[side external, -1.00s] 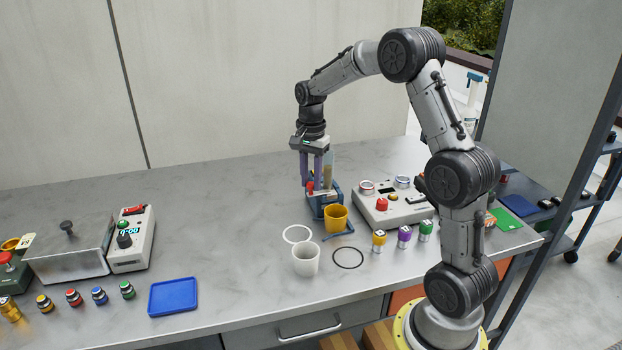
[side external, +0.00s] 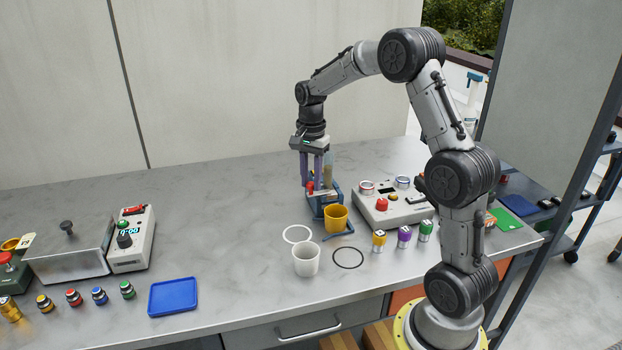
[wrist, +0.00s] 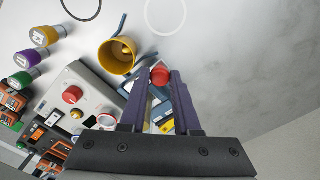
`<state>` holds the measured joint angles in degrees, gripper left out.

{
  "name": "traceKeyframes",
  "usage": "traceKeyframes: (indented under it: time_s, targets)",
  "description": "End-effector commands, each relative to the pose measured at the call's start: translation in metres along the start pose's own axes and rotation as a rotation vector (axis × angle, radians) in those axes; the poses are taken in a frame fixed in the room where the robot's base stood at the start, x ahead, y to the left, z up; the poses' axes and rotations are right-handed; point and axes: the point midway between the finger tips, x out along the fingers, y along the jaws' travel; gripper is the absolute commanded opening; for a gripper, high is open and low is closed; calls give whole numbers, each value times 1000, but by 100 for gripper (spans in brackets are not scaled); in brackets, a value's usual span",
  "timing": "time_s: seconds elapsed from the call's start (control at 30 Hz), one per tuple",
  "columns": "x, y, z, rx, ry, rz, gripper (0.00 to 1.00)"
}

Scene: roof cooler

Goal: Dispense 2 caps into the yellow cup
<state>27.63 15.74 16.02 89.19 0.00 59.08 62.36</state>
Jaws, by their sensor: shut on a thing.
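The yellow cup (side external: 336,222) stands upright at the front of a blue dispenser (side external: 316,205). In the wrist view, the yellow cup (wrist: 107,62) is open towards me, and a small yellowish thing shows inside; I cannot tell if it is a cap. The dispenser has a red knob (wrist: 160,76) and a clear upright tube (side external: 328,162), partly hidden behind my fingers. My gripper (wrist: 159,82) points down with its purple fingers shut on the red knob, just behind the cup. The caps in the tube are too small to make out.
A white cup (side external: 306,260) stands in front, near a white ring (side external: 297,233) and a black ring (side external: 348,258). A control box (side external: 390,209) with a red button is close on the right, with several coloured-top jars before it. A blue tray (side external: 173,297) lies left; the counter between is clear.

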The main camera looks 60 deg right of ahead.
Motion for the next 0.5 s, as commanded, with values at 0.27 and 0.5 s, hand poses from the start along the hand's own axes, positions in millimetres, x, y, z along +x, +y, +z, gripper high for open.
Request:
traceKeyframes:
  time_s: [0.27,0.5]
  targets:
    - [-1,0,0,0,2,-3,0]
    - [-2,8,8,-1,2,-3,0]
